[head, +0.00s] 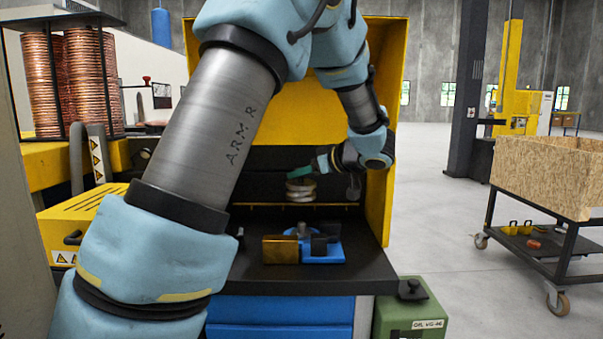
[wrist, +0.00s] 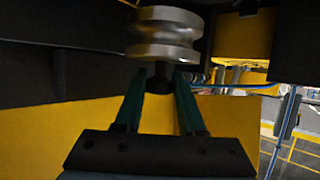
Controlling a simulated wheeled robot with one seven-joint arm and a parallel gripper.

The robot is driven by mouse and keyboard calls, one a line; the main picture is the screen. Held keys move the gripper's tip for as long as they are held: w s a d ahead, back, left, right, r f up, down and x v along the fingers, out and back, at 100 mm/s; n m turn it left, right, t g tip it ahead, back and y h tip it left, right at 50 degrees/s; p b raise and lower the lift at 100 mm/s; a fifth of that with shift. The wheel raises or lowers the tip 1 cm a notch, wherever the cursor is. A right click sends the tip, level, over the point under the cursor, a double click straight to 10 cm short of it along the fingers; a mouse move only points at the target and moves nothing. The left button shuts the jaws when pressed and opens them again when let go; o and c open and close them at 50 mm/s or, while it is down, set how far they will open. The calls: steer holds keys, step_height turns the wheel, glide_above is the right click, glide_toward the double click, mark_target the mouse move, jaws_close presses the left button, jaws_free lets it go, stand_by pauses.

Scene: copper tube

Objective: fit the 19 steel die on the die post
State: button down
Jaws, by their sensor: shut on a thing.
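The steel die (head: 301,190) is a pale, grooved round piece in the head view, hanging under the green fingers of my gripper (head: 303,173). In the wrist view the grooved die (wrist: 164,35) is large at the top centre. My gripper (wrist: 160,82) is shut on the dark stub of the die, between its two green fingertips. Below the die, apart from it, stands a blue fixture (head: 325,252) on the black bench top. A small grey upright piece (head: 301,229) rises there; I cannot tell for sure whether it is the die post.
A brass-coloured block (head: 280,249) sits at the left of the blue fixture. Yellow housing walls (head: 391,170) enclose the bench at the back and right. A green oil can (head: 410,312) stands at the front right. A wheeled cart with a wooden box (head: 545,178) is farther right.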

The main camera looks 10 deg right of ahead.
mark_target(310, 192)
steer(key=shift+s+r+p, duration=0.1)
steer(key=shift+r+p, duration=0.15)
steer(key=shift+p, duration=0.35)
steer(key=shift+d+f+b, duration=0.1)
steer(key=shift+f+b, duration=1.1)
steer(key=shift+f, duration=1.85)
steer(key=shift+p, duration=1.5)
steer(key=shift+f+b, duration=0.65)
steer(key=shift+f, duration=1.4)
steer(key=c, duration=0.7)
jaws_free()
steer(key=shift+s, duration=0.1)
steer(key=shift+o, duration=1.4)
steer(key=shift+f, duration=0.15)
